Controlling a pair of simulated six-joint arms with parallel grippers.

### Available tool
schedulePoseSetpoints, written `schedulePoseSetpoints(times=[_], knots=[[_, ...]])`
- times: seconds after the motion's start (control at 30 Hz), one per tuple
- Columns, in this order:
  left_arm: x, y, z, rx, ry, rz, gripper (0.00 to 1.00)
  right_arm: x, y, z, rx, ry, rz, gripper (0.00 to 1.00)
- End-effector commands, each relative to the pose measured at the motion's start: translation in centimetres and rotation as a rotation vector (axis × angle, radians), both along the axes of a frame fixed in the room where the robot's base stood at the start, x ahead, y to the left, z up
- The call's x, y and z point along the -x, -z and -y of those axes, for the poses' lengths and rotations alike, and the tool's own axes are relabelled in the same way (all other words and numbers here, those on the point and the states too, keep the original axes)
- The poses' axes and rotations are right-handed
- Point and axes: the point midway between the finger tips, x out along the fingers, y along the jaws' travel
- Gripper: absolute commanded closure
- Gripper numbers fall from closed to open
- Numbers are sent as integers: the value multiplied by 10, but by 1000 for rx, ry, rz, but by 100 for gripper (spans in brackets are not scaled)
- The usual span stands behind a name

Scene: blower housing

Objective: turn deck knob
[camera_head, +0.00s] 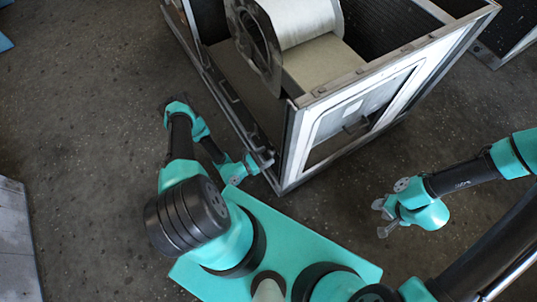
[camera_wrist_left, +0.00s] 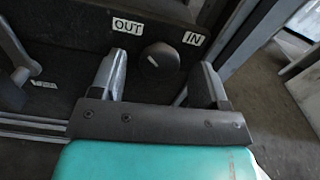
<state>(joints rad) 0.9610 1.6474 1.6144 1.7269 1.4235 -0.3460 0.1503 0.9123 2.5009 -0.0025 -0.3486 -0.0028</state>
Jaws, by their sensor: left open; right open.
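The deck knob (camera_wrist_left: 160,61) is a round black knob on a dark panel in the left wrist view, with a small pale mark on its face. A white OUT label (camera_wrist_left: 127,26) is at its upper left and a white IN label (camera_wrist_left: 193,38) at its upper right. My left gripper (camera_wrist_left: 161,70) is open, with one finger on each side of the knob; I cannot tell whether either touches it. In the head view my left gripper (camera_head: 262,161) is at the housing's near side, and the knob is hidden there. My right gripper (camera_head: 383,217) is open and empty, right of the housing.
The blower housing (camera_head: 345,92) is an open metal-framed box holding a large pale drum (camera_head: 301,20). Bare floor surrounds my right gripper.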

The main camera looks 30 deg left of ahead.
Motion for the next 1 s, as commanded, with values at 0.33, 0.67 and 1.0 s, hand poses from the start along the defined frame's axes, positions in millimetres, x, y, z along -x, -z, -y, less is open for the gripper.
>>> schedulePoseSetpoints(times=[0.33,0.67,1.0], knots=[[-15,0,8,1,0,0,31,0,0,0,0,0,0,57],[-14,0,8,1,0,0,48,0,0,0,0,0,0,57],[-14,0,8,1,0,0,81,0,0,0,0,0,0,57]])
